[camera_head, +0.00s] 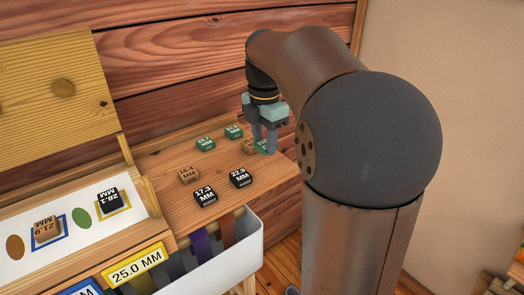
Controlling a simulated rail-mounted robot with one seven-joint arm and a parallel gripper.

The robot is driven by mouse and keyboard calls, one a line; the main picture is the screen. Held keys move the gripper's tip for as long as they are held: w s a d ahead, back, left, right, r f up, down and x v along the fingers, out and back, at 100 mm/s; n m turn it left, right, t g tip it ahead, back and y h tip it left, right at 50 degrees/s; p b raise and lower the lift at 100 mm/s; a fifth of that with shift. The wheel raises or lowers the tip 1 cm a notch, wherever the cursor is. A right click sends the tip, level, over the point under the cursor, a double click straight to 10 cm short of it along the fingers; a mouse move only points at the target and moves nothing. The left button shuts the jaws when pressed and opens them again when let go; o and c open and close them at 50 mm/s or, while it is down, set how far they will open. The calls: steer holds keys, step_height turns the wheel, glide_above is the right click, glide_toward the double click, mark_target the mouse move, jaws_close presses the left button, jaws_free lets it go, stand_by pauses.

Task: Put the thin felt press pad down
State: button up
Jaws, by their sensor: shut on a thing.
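My gripper (265,136) points down at the back right of the wooden shelf board (219,208). Its fingers are shut on a small green block (266,147) with a white label, partly hidden by the fingers; I cannot tell whether it touches the board. The label on it is too small to read. A tan block (248,147) is right beside it on the left. Two more green blocks lie to the left, one (205,143) and another (233,131). None is clearly marked as a felt press pad.
On the board lie a tan block (188,175) and black blocks marked 17.3 MM (205,196) and 22.9 MM (241,178). At left, a white panel (70,259) bears a tan block (46,230) and a black block (108,200). A white bin (226,266) hangs below.

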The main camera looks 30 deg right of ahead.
glide_above(270, 167)
steer(key=f, duration=0.4)
steer(key=shift+s+a, duration=0.15)
steer(key=shift+a, duration=0.1)
steer(key=f, duration=0.3)
steer(key=shift+w+d+f+p, duration=0.15)
steer(key=shift+w+d+p, duration=0.05)
steer(key=shift+d+p, duration=0.1)
steer(key=shift+f, duration=0.35)
steer(key=shift+f, duration=0.1)
steer(key=o, duration=0.9)
